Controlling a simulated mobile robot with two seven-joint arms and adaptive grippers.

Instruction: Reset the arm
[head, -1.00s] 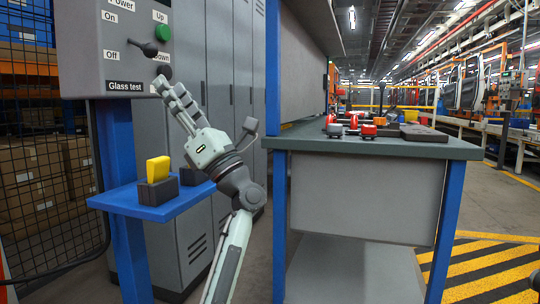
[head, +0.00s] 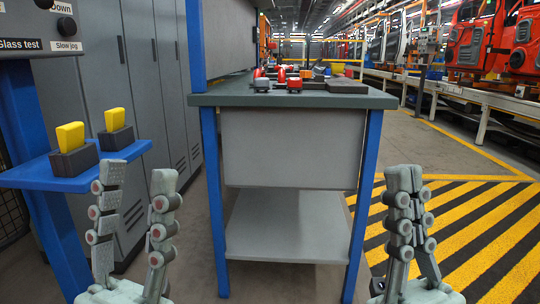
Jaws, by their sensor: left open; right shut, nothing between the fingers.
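My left gripper (head: 136,205) is at the lower left of the head view, fingers pointing up and spread apart, with nothing between them. It stands in front of the grey lockers and just right of the blue shelf. My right gripper (head: 404,195) is at the lower right, fingers up and closed together at the upper part, holding nothing. It shows in front of the striped floor, right of the workbench. The grey control panel (head: 60,65) is at the upper left, partly cut off, with the labels "Glass test" and "Slow jog". Neither gripper touches it.
A blue shelf (head: 60,178) carries two yellow pieces (head: 71,136) in dark holders. A workbench (head: 290,97) with blue legs and red items on top stands in the centre. Grey lockers (head: 150,90) are behind. Yellow-black striped floor (head: 470,225) lies open at right.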

